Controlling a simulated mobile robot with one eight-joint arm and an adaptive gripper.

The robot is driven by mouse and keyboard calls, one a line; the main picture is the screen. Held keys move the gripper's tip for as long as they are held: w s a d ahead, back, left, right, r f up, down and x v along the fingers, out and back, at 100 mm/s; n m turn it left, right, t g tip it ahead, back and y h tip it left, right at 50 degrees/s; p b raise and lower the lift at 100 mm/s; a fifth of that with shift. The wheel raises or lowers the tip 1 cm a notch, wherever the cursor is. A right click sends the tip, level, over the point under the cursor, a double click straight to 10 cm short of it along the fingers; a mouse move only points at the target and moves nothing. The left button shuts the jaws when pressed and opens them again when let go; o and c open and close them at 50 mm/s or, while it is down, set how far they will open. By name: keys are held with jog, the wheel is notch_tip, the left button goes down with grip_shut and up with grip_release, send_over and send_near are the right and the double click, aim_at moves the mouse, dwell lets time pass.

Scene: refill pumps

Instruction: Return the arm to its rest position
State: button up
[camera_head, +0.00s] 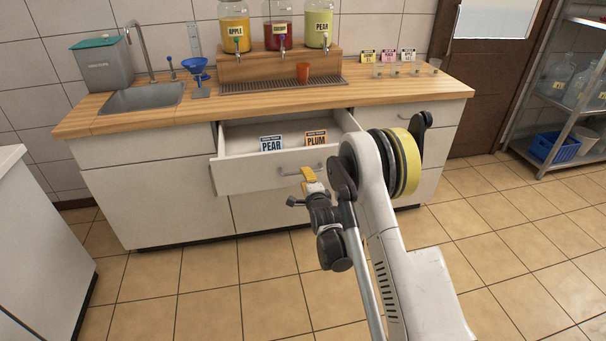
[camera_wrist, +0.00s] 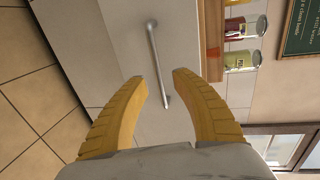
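My gripper (camera_head: 308,175) is in front of the open drawer (camera_head: 245,178), close to its bar handle (camera_head: 290,172). In the wrist view my gripper (camera_wrist: 160,77) shows two yellow fingers spread apart. The drawer handle (camera_wrist: 155,60) shows in the gap between them, with room on both sides. I cannot tell how far it is from the fingertips. Nothing is held. My arm reaches forward from the lower right of the head view.
The drawer holds a PEAR card (camera_head: 271,144) and a PLUM card (camera_head: 316,141). Dispensers stand on a wooden stand (camera_head: 265,68) on the counter, with an orange cup (camera_head: 303,72) below them. A shelf rack (camera_head: 560,100) stands right. The tiled floor (camera_head: 500,235) is clear.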

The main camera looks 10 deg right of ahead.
jog(key=shift+s, duration=0.3)
jog(key=shift+r, duration=0.1)
jog(key=s+r+n+g, duration=0.2)
jog(key=s+r+n, duration=0.3)
jog(key=r, duration=0.4)
jog(key=s+r+n+g, duration=0.2)
jog(key=s+r+n, duration=0.1)
jog(key=s+r, duration=0.55)
jog(key=s+r+n+g, duration=0.1)
jog(key=s+n+g, duration=0.3)
jog(key=s, duration=2.7)
jog(key=n, duration=0.6)
jog(key=shift+g, duration=0.4)
